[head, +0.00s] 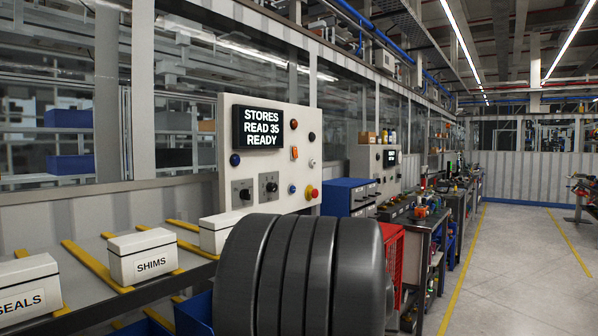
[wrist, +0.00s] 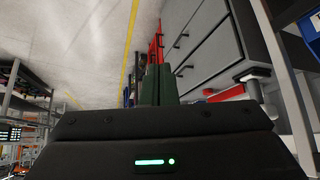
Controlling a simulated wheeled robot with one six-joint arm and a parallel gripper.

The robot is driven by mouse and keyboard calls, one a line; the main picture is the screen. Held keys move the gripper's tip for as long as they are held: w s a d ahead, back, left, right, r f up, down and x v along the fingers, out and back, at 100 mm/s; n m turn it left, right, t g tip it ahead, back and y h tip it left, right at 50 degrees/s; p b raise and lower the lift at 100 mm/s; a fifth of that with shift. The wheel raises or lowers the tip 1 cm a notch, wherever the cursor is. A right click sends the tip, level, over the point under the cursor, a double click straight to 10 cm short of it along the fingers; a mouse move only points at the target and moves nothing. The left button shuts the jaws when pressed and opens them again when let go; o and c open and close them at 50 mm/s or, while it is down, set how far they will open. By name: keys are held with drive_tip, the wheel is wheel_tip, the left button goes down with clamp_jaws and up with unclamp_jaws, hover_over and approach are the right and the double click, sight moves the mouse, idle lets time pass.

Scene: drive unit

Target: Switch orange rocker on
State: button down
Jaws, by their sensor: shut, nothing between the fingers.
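The orange rocker (head: 294,153) is a small upright rectangle on the right half of a pale control panel (head: 262,186), right of a black display reading "STORES READ 35 READY" (head: 262,128). Its switch position is too small to tell. My gripper (wrist: 158,70) shows in the wrist view with its two dark green fingers together, shut and empty. It points over floor and grey drawers, and the panel is not recognisable in that view. The head view does not show the gripper; a dark ribbed part of my arm fills its lower middle.
Round buttons and two black rotary knobs (head: 268,185) surround the rocker, with a red knob (head: 312,193) at lower right. White boxes, one marked SHIMS (head: 143,257), stand on the shelf below. A red crate (head: 390,258) is right of my arm. The aisle floor (head: 510,270) is clear.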

drive_tip(key=w+a+r+n+t+y+b, duration=0.1)
drive_tip(key=w+a+r+t, duration=0.35)
drive_tip(key=r, duration=0.25)
drive_tip(key=w+a+r+n+t+y, duration=0.1)
drive_tip(key=w+a+r+t, duration=0.35)
drive_tip(key=r, duration=0.35)
drive_tip(key=s+a+r+n+t+y+b, duration=0.1)
drive_tip(key=s+a+r+n+t+y, duration=0.3)
drive_tip(key=s+a+r+n+y, duration=0.4)
drive_tip(key=s+a+r+y, duration=0.1)
drive_tip(key=a+r+y, duration=0.5)
drive_tip(key=r, duration=0.1)
drive_tip(key=shift+a+r+t, duration=0.15)
drive_tip(key=shift+r+t, duration=0.1)
drive_tip(key=shift+t, duration=0.15)
